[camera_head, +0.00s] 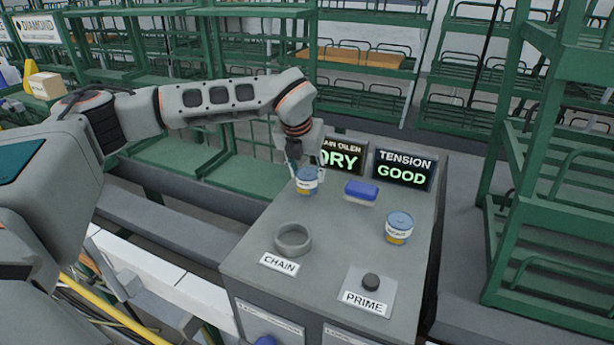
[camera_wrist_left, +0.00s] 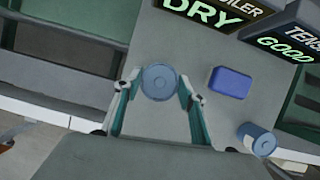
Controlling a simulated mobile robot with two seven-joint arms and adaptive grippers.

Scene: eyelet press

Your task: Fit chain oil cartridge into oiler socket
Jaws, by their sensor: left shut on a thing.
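A blue-lidded cartridge (camera_head: 307,183) with a white and yellow label is between the fingers of my left gripper (camera_head: 306,174), at the back left of the grey console. My left gripper is shut on it from above; in the left wrist view the round blue lid (camera_wrist_left: 160,82) sits between the two fingertips (camera_wrist_left: 160,88). I cannot tell whether it touches the console top. The oiler socket, a grey ring (camera_head: 293,239) behind the CHAIN plate (camera_head: 279,263), is empty and nearer the front. My right gripper is not in view.
A similar blue-lidded can (camera_head: 399,228) stands at the right, and a blue block (camera_head: 361,192) lies between the two cans. The PRIME button (camera_head: 370,283) is at the front right. Displays reading DRY (camera_head: 341,156) and TENSION GOOD (camera_head: 403,169) stand at the back.

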